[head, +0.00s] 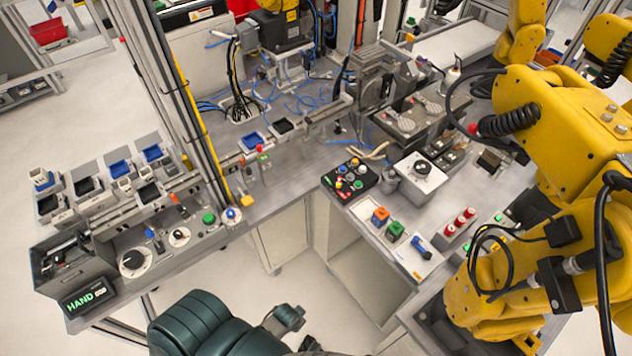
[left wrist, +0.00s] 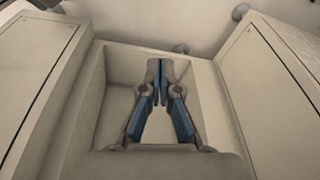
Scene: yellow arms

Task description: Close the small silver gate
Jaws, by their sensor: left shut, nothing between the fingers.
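A small silver metal frame (head: 372,88) stands upright at the back of the bench, right of centre in the head view. It may be the gate, but I cannot tell whether it is open or closed. My left gripper (head: 290,318) is low at the bottom centre, in front of the cabinets and well apart from the frame. In the left wrist view my left gripper (left wrist: 160,76) is shut and empty, its blue-padded fingertips together. The gate does not show there. My right gripper is not in view.
Large yellow robot arms (head: 560,130) fill the right side. A button box (head: 350,180) and coloured blocks stand on the right bench. The left bench holds several bins (head: 120,168), a HAND sign (head: 88,298) and knobs. Beige cabinets (head: 282,235) stand below; open floor lies between the benches.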

